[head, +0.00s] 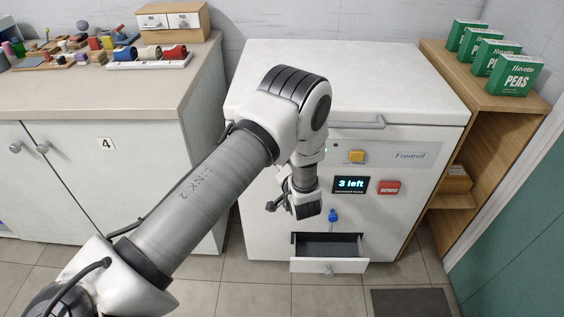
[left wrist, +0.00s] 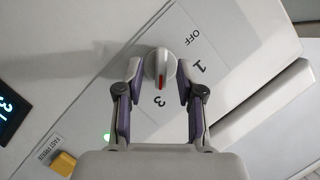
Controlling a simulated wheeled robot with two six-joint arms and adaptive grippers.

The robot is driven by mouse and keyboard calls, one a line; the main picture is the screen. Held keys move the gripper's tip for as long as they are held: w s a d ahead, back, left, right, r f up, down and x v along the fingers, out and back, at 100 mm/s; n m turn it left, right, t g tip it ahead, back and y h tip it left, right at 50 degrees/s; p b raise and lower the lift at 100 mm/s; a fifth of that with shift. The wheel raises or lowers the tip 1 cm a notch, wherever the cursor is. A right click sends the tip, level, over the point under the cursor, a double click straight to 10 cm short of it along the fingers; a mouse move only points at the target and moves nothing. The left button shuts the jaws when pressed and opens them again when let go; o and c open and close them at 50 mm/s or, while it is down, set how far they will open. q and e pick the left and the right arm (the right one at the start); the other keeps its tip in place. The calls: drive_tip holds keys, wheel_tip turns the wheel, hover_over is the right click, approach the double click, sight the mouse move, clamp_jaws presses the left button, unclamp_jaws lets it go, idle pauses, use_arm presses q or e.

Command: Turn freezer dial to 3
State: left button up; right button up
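The freezer (head: 275,225) stands in front of me, white, with its lid shut. In the left wrist view, its round white dial (left wrist: 149,68) has a ridge with a red pointer mark. The mark points down in the picture, toward the printed 3; OFF and 1 also show on the label plate (left wrist: 205,38). My left gripper (left wrist: 160,68) is around the dial, one finger on each side. The fingers are spread, with a narrow gap visible beside the dial; contact is unclear. In the head view my left arm hides the dial. My right gripper is not in view.
A drawer (head: 328,266) stands open below. Cabinets (head: 160,185) are left, a wooden shelf (head: 510,125) right.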

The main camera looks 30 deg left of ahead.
use_arm(q)
drive_tip(key=v, duration=1)
drive_tip(key=shift+s+d, duration=0.25)
drive_tip(key=shift+d, duration=0.05)
drive_tip(key=shift+r, duration=0.1)
drive_tip(key=s+a+f+g+h+p, duration=0.1)
drive_tip(key=s+f+g+h+p, duration=0.15)
drive_tip(key=s, duration=0.35)
drive_tip(key=s+a+f+m+g+h+p, duration=0.1)
drive_tip(key=s+f+p, duration=0.2)
drive_tip(key=s, duration=0.3)
drive_tip(key=s+a+f+g+h+p, duration=0.1)
drive_tip(key=s+f+g+h+p, duration=0.15)
drive_tip(key=s, duration=0.35)
drive_tip(key=s+d+f+n+g+h, duration=0.1)
drive_tip(key=s+d+g+h, duration=0.3)
drive_tip(key=s+d, duration=0.4)
drive_tip(key=s+h, duration=0.1)
drive_tip(key=s, duration=0.3)
drive_tip(key=shift+d, duration=0.2)
drive_tip(key=shift+s+f, duration=0.1)
